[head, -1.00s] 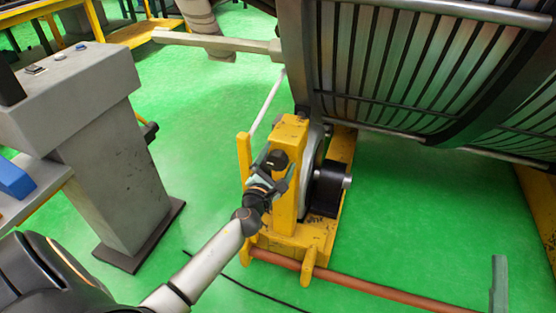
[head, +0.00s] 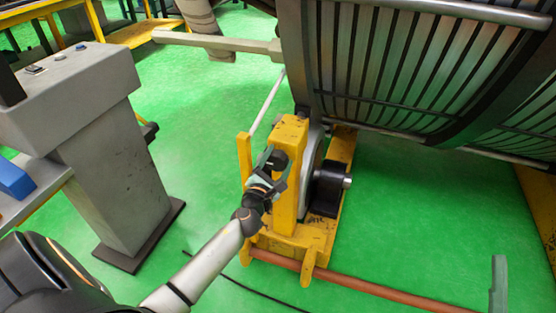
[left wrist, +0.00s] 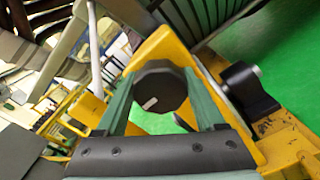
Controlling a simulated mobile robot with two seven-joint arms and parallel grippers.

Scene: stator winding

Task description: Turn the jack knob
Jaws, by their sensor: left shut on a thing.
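The jack knob (left wrist: 160,88) is a black, many-sided knob with a small white mark on its face. It sits on the yellow jack stand (head: 290,180); in the head view the knob (head: 277,160) is partly hidden by my gripper. My left gripper (head: 274,163) is shut on the knob, with one grey-green finger on each side of it. In the left wrist view the gripper (left wrist: 160,90) frames the knob between its fingers. A grey-green upright piece (head: 498,283) at the lower right looks like part of my right gripper; its jaws cannot be made out.
A large ribbed stator frame (head: 400,70) hangs over the stand at upper right. A grey console (head: 110,160) stands at left. A reddish-brown bar (head: 370,287) runs along the front of the stand.

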